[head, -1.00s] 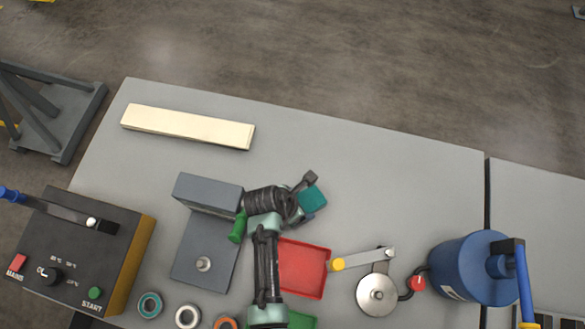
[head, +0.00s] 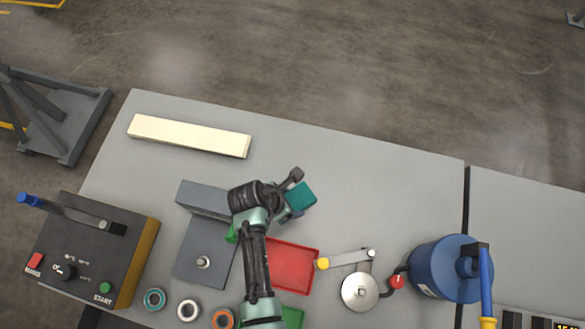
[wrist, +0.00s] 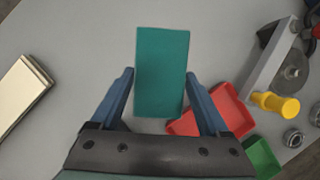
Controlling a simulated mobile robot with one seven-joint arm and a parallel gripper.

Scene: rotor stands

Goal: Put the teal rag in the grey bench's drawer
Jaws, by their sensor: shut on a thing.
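The teal rag (head: 301,193) shows as a flat teal block at the end of my arm, above the grey bench (head: 360,195). In the wrist view the rag (wrist: 162,70) sits between the two blue fingers of my gripper (wrist: 160,95) and reaches past their tips. My gripper is shut on it. In the head view my gripper (head: 296,205) is mostly hidden by my arm and the rag. No drawer shows in either view; only the bench top is seen.
A red tray (head: 290,268) and a green tray (head: 293,318) lie near my arm. A grey metal fixture (head: 205,250), cream bar (head: 190,136), control box (head: 95,250), lever with a disc (head: 360,292) and blue cylinder (head: 450,270) stand around. The bench's far middle is clear.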

